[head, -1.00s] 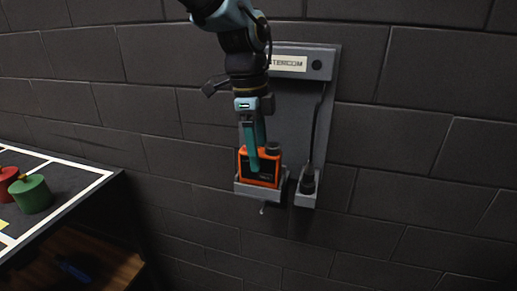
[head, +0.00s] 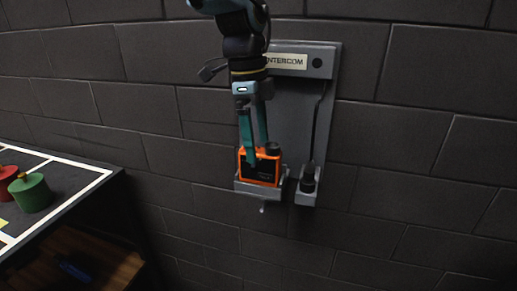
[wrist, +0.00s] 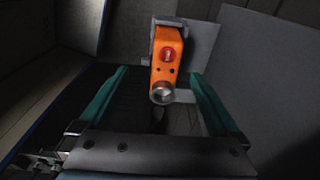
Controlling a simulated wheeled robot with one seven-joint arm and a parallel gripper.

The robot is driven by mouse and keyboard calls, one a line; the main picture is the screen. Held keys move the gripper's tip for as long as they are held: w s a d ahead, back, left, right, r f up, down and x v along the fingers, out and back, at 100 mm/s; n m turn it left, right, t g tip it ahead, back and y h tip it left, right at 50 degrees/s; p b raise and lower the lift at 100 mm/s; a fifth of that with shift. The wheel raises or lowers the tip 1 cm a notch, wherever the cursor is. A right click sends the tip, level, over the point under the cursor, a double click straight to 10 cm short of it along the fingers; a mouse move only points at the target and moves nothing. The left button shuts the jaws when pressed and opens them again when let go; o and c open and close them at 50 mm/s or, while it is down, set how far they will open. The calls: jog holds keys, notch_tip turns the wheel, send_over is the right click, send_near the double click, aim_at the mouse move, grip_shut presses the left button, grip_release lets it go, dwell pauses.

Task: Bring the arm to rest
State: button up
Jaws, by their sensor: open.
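My gripper (head: 254,152) hangs from above in front of the wall panel, its teal fingers pointing down. The fingers are apart, and one overlaps the orange device in the head view. The orange device (head: 262,172) sits upright in a grey holder (head: 262,191) at the panel's lower left. In the wrist view, the orange device (wrist: 167,62) stands beyond the gap between the two teal fingers (wrist: 158,95), with no finger closed on it. Whether a finger touches it I cannot tell.
The intercom panel (head: 290,108) is on a dark block wall, with a corded black plug (head: 308,181) in a second holder. The wall area at right is clear.

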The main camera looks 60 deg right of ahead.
notch_tip(320, 180, up, 8)
jog(key=w, duration=0.1)
jog(key=w+a+f+n+t, duration=0.1)
jog(key=w+a+f+n, duration=0.5)
jog(key=w+a, duration=0.4)
jog(key=w+a+f+n, duration=0.3)
jog(key=w+a+n, duration=0.5)
jog(key=w, duration=0.4)
jog(key=a+f+n, duration=0.3)
jog(key=a+n, duration=0.2)
jog(key=a, duration=0.5)
jog(key=a+f+n+t, duration=0.1)
jog(key=a+f+n, duration=0.2)
jog(key=a+n, duration=0.3)
jog(key=w+a+f+n+t, duration=0.1)
jog(key=a+f+n, duration=0.2)
jog(key=a, duration=1.1)
jog(key=n, duration=0.3)
jog(key=shift+a+b, duration=0.2)
jog(key=shift+b, duration=0.1)
